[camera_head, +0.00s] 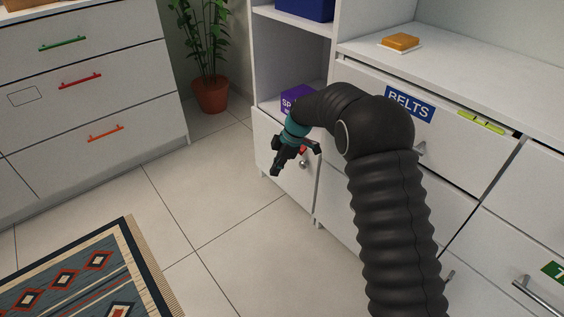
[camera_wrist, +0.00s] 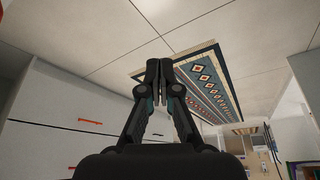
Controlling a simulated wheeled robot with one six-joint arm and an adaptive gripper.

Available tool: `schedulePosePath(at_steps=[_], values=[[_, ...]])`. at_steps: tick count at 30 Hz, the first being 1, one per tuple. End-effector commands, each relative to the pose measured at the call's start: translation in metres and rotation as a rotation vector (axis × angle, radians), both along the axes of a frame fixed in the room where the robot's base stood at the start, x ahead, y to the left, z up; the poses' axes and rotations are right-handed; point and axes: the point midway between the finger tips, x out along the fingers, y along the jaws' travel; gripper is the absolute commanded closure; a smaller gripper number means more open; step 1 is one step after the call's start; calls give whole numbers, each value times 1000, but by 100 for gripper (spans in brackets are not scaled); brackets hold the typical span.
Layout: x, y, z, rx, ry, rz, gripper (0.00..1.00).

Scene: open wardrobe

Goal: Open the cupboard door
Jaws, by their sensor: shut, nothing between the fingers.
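The white cupboard door (camera_head: 294,186) is at the lower left of the wardrobe, under an open shelf, and looks closed. Its small round metal knob (camera_head: 303,164) is near the right side of the door. My gripper (camera_head: 275,172) hangs in front of the door, to the left of the knob and apart from it. In the wrist view my gripper (camera_wrist: 164,66) has its fingers together with nothing between them. The wrist view faces the floor and rug, and the cupboard door cannot be made out there. My arm hides part of the wardrobe front.
A drawer with a blue BELTS label (camera_head: 410,104) is right of the door. A purple box (camera_head: 297,98) sits on the shelf above. A potted plant (camera_head: 211,94) and a white dresser (camera_head: 90,90) stand left. The tiled floor before the door is clear; a patterned rug (camera_head: 90,275) lies beyond.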

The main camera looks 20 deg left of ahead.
Motion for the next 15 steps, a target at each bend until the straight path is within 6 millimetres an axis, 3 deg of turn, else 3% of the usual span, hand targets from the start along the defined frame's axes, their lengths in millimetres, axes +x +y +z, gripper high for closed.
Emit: schedulePosePath(at_steps=[6,15], values=[[-6,10,-28,-1,2,1,100],[-7,14,-38,0,0,0,100]])
